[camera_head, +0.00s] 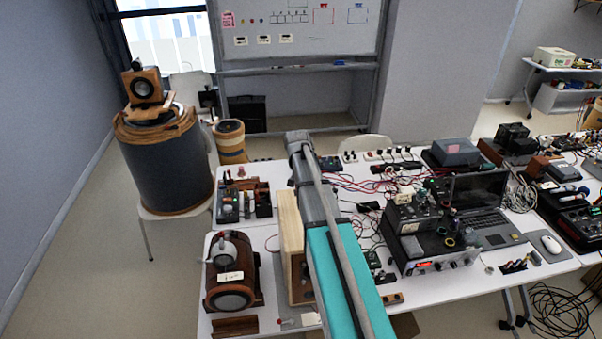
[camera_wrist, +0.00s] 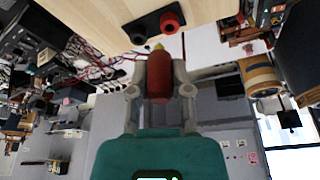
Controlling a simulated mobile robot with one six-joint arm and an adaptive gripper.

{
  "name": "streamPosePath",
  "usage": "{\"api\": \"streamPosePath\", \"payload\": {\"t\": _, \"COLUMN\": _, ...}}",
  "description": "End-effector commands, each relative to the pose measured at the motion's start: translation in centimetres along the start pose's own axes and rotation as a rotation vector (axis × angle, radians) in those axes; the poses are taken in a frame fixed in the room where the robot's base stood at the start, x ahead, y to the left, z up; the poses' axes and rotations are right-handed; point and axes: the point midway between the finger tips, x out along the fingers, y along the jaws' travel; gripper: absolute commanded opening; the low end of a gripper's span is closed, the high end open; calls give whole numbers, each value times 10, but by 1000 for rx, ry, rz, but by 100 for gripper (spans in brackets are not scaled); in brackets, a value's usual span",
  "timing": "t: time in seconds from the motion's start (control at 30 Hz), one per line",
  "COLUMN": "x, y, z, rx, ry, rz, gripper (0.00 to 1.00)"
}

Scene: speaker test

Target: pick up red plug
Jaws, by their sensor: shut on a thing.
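In the wrist view, my gripper (camera_wrist: 158,62) is shut on the red plug (camera_wrist: 159,78), with one finger on each side of its red body. The plug's yellowish tip (camera_wrist: 158,47) points away from my palm. Just beyond it is a black terminal plate (camera_wrist: 150,26) with a red post (camera_wrist: 169,22) and a black post (camera_wrist: 137,38), on a pale wooden face (camera_wrist: 90,12). I cannot tell whether the tip touches the plate. In the head view, the pale wooden box (camera_head: 288,222) stands beside my arm, which hides my gripper and the plug.
The white table (camera_head: 228,321) is crowded. A dark wooden speaker (camera_head: 229,285) stands left of the box. Black equipment (camera_head: 415,225), a laptop (camera_head: 480,205) and tangled cables (camera_head: 350,185) lie to the right. A large drum (camera_head: 165,165) carries another speaker (camera_head: 144,86) at the left.

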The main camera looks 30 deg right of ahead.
Motion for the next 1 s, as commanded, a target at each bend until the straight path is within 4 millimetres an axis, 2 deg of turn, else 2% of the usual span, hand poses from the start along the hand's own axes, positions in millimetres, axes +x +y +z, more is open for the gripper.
{"api": "streamPosePath", "payload": {"t": 0.03, "x": -15, "y": 4, "z": 3, "rx": 0, "ry": 0, "rz": 0, "gripper": 0}}
{"api": "streamPosePath", "payload": {"t": 0.23, "x": -42, "y": 13, "z": 13, "rx": 0, "ry": 0, "rz": 0, "gripper": 0}}
{"api": "streamPosePath", "payload": {"t": 0.3, "x": -53, "y": 21, "z": 28, "rx": 0, "ry": 0, "rz": 0, "gripper": 0}}
{"api": "streamPosePath", "payload": {"t": 0.5, "x": -77, "y": 38, "z": 54, "rx": 0, "ry": 0, "rz": 0, "gripper": 0}}
{"api": "streamPosePath", "payload": {"t": 0.73, "x": -92, "y": 49, "z": 71, "rx": 0, "ry": 0, "rz": 0, "gripper": 0}}
{"api": "streamPosePath", "payload": {"t": 1.0, "x": -97, "y": 52, "z": 77, "rx": 0, "ry": 0, "rz": 0, "gripper": 0}}
